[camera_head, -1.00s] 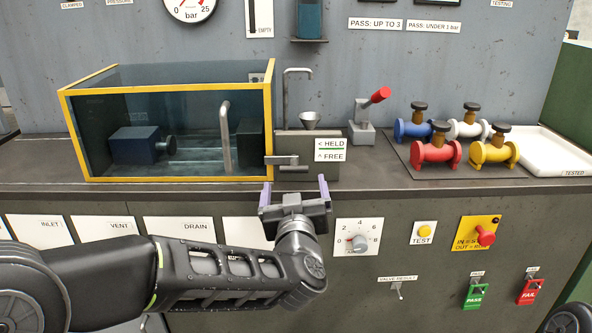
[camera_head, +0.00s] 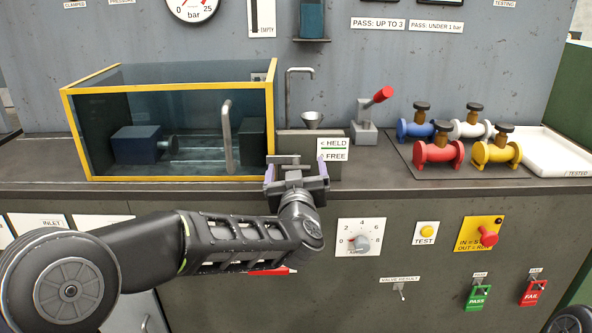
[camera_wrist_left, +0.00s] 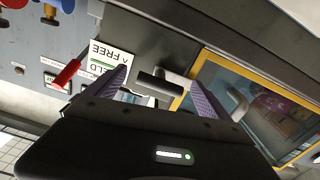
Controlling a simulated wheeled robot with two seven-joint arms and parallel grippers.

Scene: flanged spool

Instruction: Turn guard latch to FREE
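The guard latch (camera_head: 284,159) is a grey bar on the front of a grey block right of the yellow-framed tank. It lies level, pointing left, as the HELD arrow on the label (camera_head: 334,150) does; the FREE arrow points up. My left gripper (camera_head: 296,172) is just in front of the latch and partly hides it. In the left wrist view the gripper (camera_wrist_left: 158,76) is open, with the latch's dark bar (camera_wrist_left: 160,84) between its fingers. I see no clear contact. My right gripper is in neither view.
The glass tank (camera_head: 68,105) with a yellow frame stands close left of the latch. A funnel (camera_head: 312,120) and spout are above the block. A red-handled lever (camera_head: 366,128), several coloured valves (camera_head: 438,152) and a white tray (camera_head: 560,160) are to the right.

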